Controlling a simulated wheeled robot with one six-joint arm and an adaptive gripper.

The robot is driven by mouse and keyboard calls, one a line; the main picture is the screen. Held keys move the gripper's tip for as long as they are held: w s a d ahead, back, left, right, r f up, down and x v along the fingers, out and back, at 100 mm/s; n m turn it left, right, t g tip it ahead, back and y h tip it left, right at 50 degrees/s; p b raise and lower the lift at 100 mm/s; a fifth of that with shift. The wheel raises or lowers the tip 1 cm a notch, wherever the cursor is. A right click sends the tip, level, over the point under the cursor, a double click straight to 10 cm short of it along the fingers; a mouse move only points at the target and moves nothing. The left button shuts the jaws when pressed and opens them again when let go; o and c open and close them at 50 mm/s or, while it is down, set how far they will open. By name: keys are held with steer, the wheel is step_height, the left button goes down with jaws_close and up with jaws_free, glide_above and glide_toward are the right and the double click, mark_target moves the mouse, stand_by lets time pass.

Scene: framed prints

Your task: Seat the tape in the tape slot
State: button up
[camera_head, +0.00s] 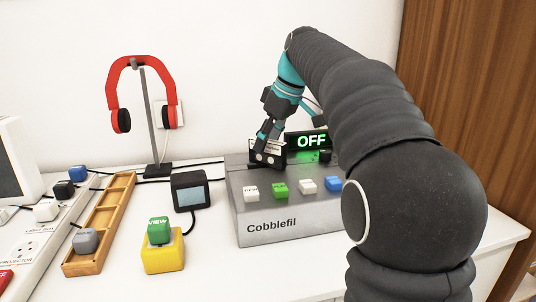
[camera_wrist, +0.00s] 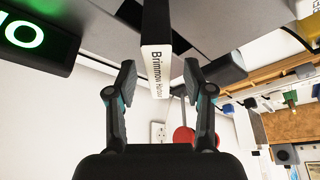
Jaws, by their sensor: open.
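The tape (camera_head: 267,152) is a dark cassette with a white label. It stands at the back left of the top of the grey Cobblefil player (camera_head: 285,222), looking slightly tilted. In the wrist view the tape (camera_wrist: 157,62) shows its white edge, lettered "Brimmon Harbour". My gripper (camera_head: 268,131) is at the tape. In the wrist view my gripper (camera_wrist: 160,82) is open, with one finger on each side of the tape and gaps visible. The tape slot is hidden, so I cannot tell how deep the tape sits.
White, green and blue buttons line the player's front. To the left are a small screen (camera_head: 189,192), a yellow VIEW button box (camera_head: 163,252), a wooden tray (camera_head: 83,264) and red headphones (camera_head: 172,88) on a stand.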

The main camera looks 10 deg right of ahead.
mark_target(259, 162)
steer(key=shift+x, duration=1.5)
steer(key=shift+f, duration=0.25)
jaws_close()
